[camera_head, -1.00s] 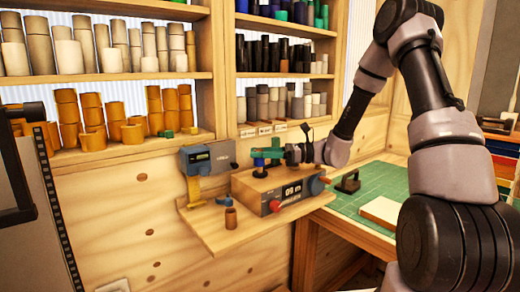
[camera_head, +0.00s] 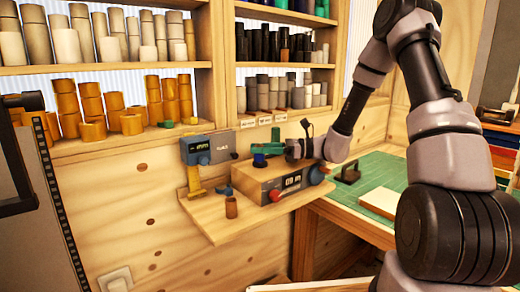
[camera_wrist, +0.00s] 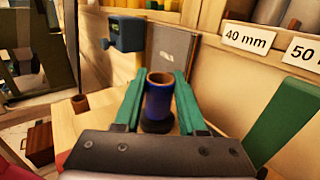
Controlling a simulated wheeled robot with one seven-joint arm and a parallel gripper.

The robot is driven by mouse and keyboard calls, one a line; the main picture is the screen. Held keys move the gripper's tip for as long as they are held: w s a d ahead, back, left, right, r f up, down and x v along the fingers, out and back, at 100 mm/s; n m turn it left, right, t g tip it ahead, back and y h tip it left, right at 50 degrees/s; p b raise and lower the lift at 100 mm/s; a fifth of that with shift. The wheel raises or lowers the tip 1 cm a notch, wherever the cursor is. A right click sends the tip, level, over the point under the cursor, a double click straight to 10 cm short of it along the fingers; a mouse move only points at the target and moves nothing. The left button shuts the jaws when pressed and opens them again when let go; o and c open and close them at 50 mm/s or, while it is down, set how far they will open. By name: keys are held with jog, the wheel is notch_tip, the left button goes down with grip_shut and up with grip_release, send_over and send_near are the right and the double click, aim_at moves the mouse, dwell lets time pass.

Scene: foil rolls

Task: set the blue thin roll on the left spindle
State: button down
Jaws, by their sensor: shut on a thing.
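My gripper (camera_wrist: 158,100) has green fingers and is shut on the blue thin roll (camera_wrist: 157,104), one finger on each side. The roll stands upright, its open top and brown core facing the wrist camera. A dark round foot shows under it; I cannot tell whether this is the spindle's base. In the head view the roll (camera_head: 260,160) is a small blue shape just over the left top of the wooden machine (camera_head: 247,183), with my gripper (camera_head: 267,150) beside it. The left spindle itself is hidden at the roll, and I cannot tell how far it is seated.
A brown tube (camera_head: 231,207) stands on the wooden ledge (camera_head: 220,226). A blue-grey gauge (camera_head: 196,150) stands on its left. The machine has a red knob (camera_head: 274,195). A green mat (camera_head: 378,180) lies on the right. Shelves of rolls rise behind.

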jog(key=shift+c, duration=2)
grip_release()
jog(key=d, duration=1)
jog(key=shift+s+d, duration=0.35)
jog(key=shift+d, duration=0.05)
jog(key=s+d+r+n+h, duration=0.1)
jog(key=s+r+n+h, duration=0.45)
jog(key=s, duration=0.25)
jog(key=s+d+r+n+h, duration=0.2)
jog(key=s+r+n+h, duration=0.2)
jog(key=s+n+h, duration=0.3)
jog(key=s+d+r+n+t+h, duration=0.2)
jog(key=s+d+r+t+h, duration=0.1)
jog(key=s+d+r+t, duration=0.3)
jog(key=shift+r, duration=0.65)
